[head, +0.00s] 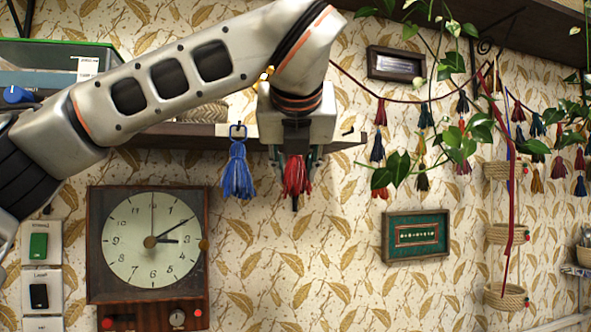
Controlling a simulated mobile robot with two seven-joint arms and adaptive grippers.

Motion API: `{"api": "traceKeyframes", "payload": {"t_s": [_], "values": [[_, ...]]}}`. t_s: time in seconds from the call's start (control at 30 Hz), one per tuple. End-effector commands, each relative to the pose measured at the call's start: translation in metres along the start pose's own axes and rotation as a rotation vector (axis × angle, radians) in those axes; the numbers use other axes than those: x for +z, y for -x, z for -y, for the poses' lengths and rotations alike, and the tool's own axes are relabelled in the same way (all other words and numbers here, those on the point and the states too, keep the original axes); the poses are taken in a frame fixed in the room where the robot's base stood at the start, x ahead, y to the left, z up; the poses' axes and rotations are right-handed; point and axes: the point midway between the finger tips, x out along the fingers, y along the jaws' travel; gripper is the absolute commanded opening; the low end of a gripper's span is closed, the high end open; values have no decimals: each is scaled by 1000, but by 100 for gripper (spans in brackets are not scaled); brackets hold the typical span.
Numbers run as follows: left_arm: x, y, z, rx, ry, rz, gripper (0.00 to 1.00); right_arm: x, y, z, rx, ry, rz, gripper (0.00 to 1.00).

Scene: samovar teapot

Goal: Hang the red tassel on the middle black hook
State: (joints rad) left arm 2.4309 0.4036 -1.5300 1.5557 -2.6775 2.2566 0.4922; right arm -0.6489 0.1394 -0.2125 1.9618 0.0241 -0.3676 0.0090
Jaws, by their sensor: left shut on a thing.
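My left gripper (296,188) points down in front of the shelf edge at the centre. It is shut on the red tassel (297,176), whose strands hang between and around the fingers. The tassel's loop is hidden by the gripper. The middle black hook cannot be made out; the gripper covers that part of the shelf edge. A blue tassel (238,172) hangs from a hook at the shelf edge, just left of the gripper and apart from it. My right gripper is not in view.
The wooden shelf (190,129) runs behind my left arm. Below are a wall clock (152,240) and switches (39,247). A green framed picture (416,236), a leafy plant (392,171), garland tassels and hanging baskets (505,234) are to the right. The wall beneath the gripper is clear.

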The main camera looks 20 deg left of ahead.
Motion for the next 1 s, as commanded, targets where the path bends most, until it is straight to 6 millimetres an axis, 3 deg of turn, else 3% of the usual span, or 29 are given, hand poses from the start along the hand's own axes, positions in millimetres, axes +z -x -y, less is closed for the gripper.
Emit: {"api": "traceKeyframes", "payload": {"t_s": [0.2, 0.23, 0.3, 0.73, 1.0], "values": [[0, 0, 0, 0, 0, 0, 12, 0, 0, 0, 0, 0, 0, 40], [0, 0, 0, 0, 0, 0, 34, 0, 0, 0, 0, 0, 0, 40], [0, 0, 0, 0, 0, 0, 48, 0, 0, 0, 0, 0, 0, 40], [0, 6, 0, -1, 0, 2, 48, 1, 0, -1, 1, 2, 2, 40], [1, 54, 0, 0, 0, 6, 48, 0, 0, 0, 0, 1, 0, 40]]}}
